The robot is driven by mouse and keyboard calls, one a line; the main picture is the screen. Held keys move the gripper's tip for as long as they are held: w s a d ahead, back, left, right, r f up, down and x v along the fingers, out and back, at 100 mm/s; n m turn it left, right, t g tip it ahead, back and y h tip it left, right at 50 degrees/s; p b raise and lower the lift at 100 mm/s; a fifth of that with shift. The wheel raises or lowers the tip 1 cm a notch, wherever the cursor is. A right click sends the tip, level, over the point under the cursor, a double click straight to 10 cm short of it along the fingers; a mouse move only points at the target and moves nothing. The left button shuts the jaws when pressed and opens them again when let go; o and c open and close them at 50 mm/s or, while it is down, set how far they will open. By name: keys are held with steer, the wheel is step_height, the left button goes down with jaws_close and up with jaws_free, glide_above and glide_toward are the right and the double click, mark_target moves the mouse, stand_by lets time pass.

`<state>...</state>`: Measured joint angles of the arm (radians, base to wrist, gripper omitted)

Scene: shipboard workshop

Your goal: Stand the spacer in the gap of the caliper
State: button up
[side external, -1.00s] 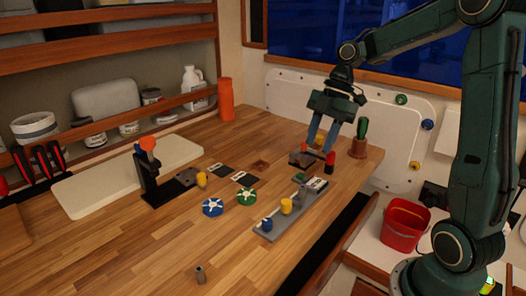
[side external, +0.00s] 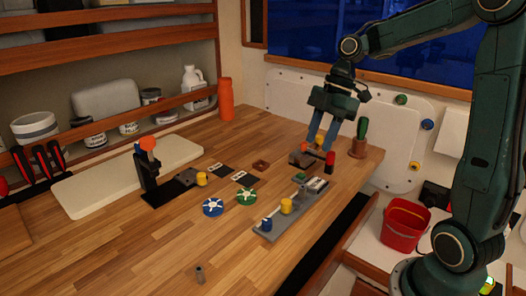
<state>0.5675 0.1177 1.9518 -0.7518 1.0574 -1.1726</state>
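My gripper (side external: 321,141) points down at the back right of the bench, its two blue fingers just above a dark block (side external: 301,158) with an orange-red bar and a red upright piece (side external: 330,160). A small yellow piece (side external: 319,139) shows at the fingertips; I cannot tell whether it is held or behind them. I cannot tell for certain which thing is the spacer or the caliper. A yellow cylinder (side external: 201,179) stands by a black stand with an orange knob (side external: 148,144).
A grey rail (side external: 268,232) with blue and yellow pieces lies right of centre. Blue (side external: 213,207) and green (side external: 247,196) wheels lie to its left. A green-handled tool (side external: 361,130) stands in a brown holder right of my gripper. The front left bench is clear.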

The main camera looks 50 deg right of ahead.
steer(key=s+a+r+m+t+h, duration=0.1)
steer(key=s+a+m+t+h, duration=0.1)
steer(key=s+a+m, duration=0.2)
steer(key=s+a+r+m+t+h, duration=0.1)
steer(key=s+a+m, duration=0.3)
steer(key=s+m, duration=0.6)
steer(key=shift+s+a+r+m+t+h, duration=0.15)
steer(key=shift+s+r+m+t+h, duration=0.2)
steer(key=shift+s+t, duration=0.4)
